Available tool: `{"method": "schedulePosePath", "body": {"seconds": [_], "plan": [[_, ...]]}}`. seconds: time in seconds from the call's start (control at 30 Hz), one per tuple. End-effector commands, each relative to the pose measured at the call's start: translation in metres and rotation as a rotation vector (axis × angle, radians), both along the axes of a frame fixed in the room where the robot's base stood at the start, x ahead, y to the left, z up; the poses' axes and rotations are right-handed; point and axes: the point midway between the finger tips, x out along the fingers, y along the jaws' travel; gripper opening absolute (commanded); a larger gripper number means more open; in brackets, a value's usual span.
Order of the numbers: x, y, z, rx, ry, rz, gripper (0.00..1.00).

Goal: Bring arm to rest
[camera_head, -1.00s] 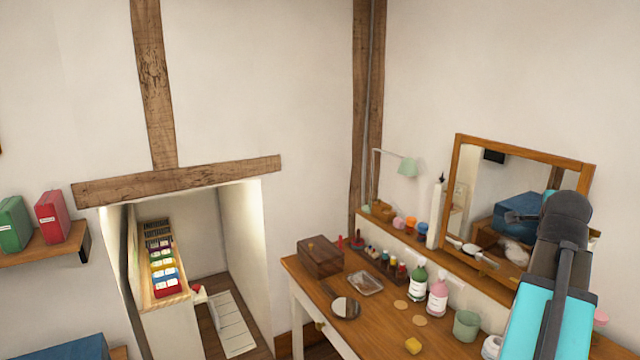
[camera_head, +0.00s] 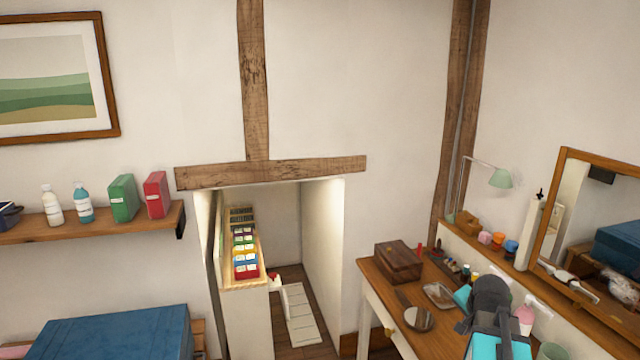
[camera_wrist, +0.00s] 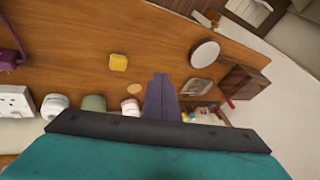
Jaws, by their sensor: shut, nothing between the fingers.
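My gripper (camera_wrist: 161,97) shows in the wrist view as two dark fingers pressed together, with nothing between them. It is over the wooden dressing table (camera_wrist: 75,50), and its height above the top is hard to judge. In the head view my teal and black arm stands at the lower right, in front of the table (camera_head: 440,345). The fingers cannot be made out there.
A framed mirror (camera_head: 562,200) is at right. A yellow block (camera_wrist: 118,62) lies on the table.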

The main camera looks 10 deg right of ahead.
Motion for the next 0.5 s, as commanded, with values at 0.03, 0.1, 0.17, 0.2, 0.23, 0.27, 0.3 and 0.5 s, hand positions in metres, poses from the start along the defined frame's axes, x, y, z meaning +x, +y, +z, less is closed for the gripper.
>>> {"method": "schedulePosePath", "body": {"seconds": [0.03,0.1,0.17,0.2,0.23,0.27,0.3,0.5], "plan": [[0.003,0.021,-0.017,-0.002,0.032,0.061,0.0],[0.006,0.046,-0.036,-0.009,0.072,0.144,0.0],[0.007,0.067,-0.052,-0.015,0.106,0.213,0.0],[0.007,0.081,-0.063,-0.019,0.128,0.261,0.0],[0.007,0.092,-0.071,-0.022,0.145,0.296,0.0],[0.006,0.102,-0.079,-0.025,0.161,0.332,0.0],[0.005,0.116,-0.09,-0.028,0.183,0.38,0.0],[-0.008,0.185,-0.14,-0.048,0.286,0.623,0.0]]}}
